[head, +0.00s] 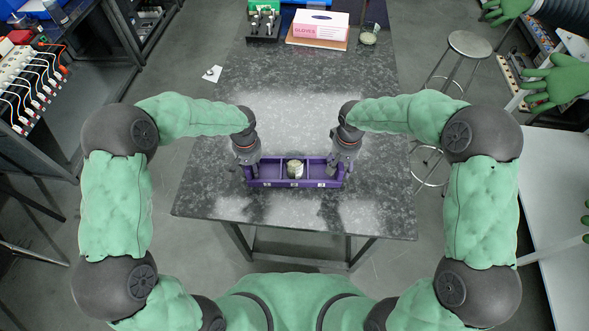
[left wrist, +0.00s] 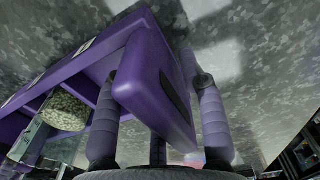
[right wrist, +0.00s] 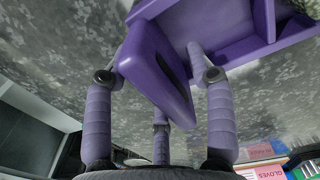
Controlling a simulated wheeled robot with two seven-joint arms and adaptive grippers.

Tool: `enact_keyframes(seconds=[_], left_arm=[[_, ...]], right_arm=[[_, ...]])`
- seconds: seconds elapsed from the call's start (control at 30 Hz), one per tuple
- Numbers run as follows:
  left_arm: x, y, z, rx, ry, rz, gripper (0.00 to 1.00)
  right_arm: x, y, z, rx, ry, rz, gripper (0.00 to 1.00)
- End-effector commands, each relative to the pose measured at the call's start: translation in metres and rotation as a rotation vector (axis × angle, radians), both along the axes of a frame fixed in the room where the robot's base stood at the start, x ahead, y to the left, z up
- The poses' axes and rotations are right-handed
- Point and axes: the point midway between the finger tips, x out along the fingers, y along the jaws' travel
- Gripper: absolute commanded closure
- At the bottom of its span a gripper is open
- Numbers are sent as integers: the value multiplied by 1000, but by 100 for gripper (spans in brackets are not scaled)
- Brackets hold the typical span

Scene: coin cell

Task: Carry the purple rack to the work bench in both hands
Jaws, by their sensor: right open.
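The purple rack (head: 269,182) is a long open tray with dividers, and it appears to rest level on the speckled grey table near its front edge. A small jar with pale, grainy contents (head: 295,168) stands in its middle compartment; it also shows in the left wrist view (left wrist: 64,112). My left gripper (head: 247,172) is at the rack's left end, its fingers open on either side of the purple end piece (left wrist: 160,90). My right gripper (head: 340,171) is at the right end, its fingers open around the other end piece (right wrist: 158,75). Finger contact is unclear.
The speckled table (head: 300,115) is clear behind the rack. A glove box (head: 320,25), a green holder (head: 262,20) and a small jar (head: 368,35) stand at its back. Stools (head: 470,44) stand to the right, and a white table (head: 560,200) is at far right.

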Motion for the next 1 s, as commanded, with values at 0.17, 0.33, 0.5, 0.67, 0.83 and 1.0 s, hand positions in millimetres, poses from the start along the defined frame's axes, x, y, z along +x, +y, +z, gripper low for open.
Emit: enact_keyframes(seconds=[0.17, 0.33, 0.5, 0.67, 0.83, 1.0], left_arm=[[0, 0, 0, 0, 0, 0, 60], [0, 0, 0, 0, 0, 0, 88], [0, 0, 0, 0, 0, 0, 100], [0, 0, 0, 0, 0, 0, 100], [1, 0, 2, 0, -2, 0, 100], [1, 0, 8, 0, -2, 0, 100]], right_arm=[[0, 0, 0, 0, 0, 0, 44], [0, 0, 0, 0, 0, 0, 73], [0, 0, 0, 0, 0, 0, 100], [0, 0, 0, 0, 0, 0, 100], [0, 0, 1, 0, -1, 0, 100], [0, 0, 8, 0, -1, 0, 100]])
